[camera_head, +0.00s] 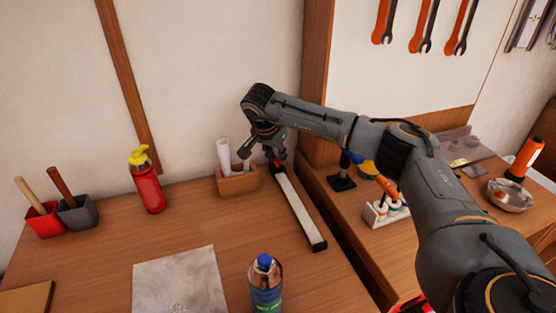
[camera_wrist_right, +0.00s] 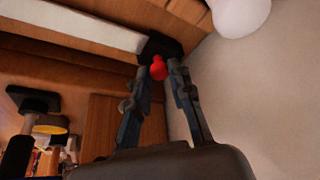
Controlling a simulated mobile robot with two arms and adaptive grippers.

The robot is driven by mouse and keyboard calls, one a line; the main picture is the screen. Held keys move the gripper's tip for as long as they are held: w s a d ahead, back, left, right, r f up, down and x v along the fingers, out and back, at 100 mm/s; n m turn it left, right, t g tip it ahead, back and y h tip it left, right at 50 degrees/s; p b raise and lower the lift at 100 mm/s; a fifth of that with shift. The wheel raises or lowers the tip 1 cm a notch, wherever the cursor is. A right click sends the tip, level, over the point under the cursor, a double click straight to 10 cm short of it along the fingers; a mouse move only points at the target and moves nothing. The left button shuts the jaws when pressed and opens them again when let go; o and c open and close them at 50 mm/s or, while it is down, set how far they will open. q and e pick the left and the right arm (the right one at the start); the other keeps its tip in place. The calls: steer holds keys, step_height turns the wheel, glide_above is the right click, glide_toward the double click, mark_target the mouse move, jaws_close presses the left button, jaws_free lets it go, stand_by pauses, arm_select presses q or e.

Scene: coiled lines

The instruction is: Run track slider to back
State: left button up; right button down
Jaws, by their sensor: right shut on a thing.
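The track (camera_head: 299,207) is a long pale strip with dark end pieces, lying on the wooden table. It runs from the front end near the table's right edge to the back near the wall. The slider has a red knob (camera_wrist_right: 158,68), which sits at the track's back end, by the dark end piece (camera_wrist_right: 160,48). My right gripper (camera_head: 273,160) is over that back end and shut on the red knob; its fingers show on both sides of the knob in the wrist view (camera_wrist_right: 163,78). The slider's body is mostly hidden. My left gripper is not in view.
A wooden holder with white rolls (camera_head: 238,181) stands just left of the track's back end. A red bottle with yellow top (camera_head: 147,182) and a blue-capped bottle (camera_head: 266,285) stand on the table. A wooden cabinet side (camera_head: 316,85) rises close on the right.

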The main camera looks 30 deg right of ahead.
steer(key=shift+s+f, duration=0.1)
steer(key=shift+s, duration=0.1)
steer(key=shift+s+a, duration=0.1)
steer(key=shift+s, duration=0.05)
steer(key=c, duration=1.4)
jaws_free()
steer(key=shift+o, duration=1.1)
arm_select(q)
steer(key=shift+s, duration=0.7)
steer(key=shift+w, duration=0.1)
arm_select(e)
steer(key=shift+r, duration=0.25)
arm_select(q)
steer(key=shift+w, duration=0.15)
arm_select(e)
steer(key=v, duration=1.1)
steer(key=shift+r, duration=0.35)
steer(key=shift+a, duration=0.1)
